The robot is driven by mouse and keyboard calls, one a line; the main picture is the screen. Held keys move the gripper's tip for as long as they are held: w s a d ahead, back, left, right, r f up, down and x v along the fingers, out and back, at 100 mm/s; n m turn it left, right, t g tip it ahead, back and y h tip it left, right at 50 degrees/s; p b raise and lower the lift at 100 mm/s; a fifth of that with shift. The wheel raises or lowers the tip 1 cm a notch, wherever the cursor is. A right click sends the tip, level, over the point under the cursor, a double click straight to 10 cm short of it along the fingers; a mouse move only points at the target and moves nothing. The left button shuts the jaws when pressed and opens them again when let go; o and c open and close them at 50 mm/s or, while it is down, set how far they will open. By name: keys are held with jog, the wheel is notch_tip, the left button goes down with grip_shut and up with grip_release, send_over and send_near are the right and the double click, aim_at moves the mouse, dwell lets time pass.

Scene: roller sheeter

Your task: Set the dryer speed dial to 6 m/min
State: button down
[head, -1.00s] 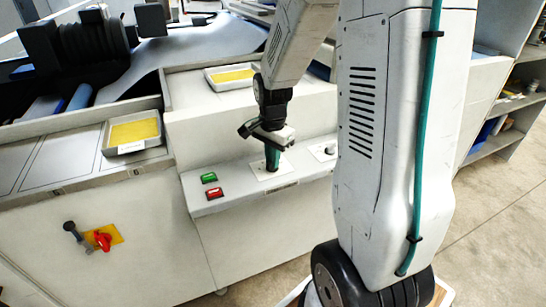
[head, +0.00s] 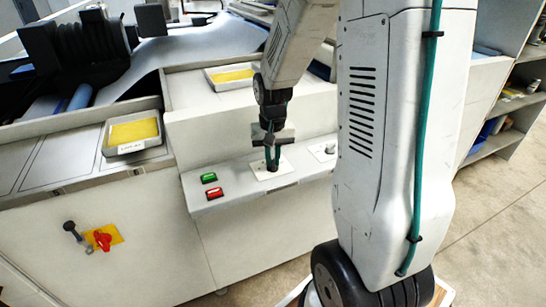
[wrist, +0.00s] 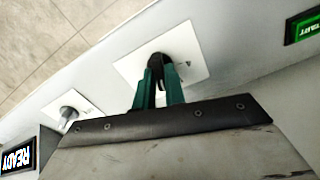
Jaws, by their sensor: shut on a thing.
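A dark dial (wrist: 158,62) sits on a white square plate (wrist: 191,62) on the front ledge of the machine. My gripper (wrist: 159,88) is shut on this dial, with its green fingers on either side of the knob. In the head view, my gripper (head: 272,159) points down at the same white plate (head: 262,174), and its fingers mostly hide the dial. The scale marks around the dial are too small or hidden to read, so its setting cannot be told.
A second knob (head: 330,149) on a white plate is to the right in the head view. Left of my gripper are a green button (head: 209,178) and a red button (head: 214,193). A READY display (wrist: 17,157) shows in the wrist view. A tray (head: 132,147) lies further left.

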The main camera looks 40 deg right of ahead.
aim_at(273, 161)
jog(key=n, duration=0.3)
jog(key=shift+n, duration=2.2)
jog(key=c, duration=1.5)
grip_release()
jog(key=shift+o, duration=0.2)
notch_tip(273, 161, up, 8)
jog(key=shift+f, duration=0.1)
jog(key=shift+s, duration=0.1)
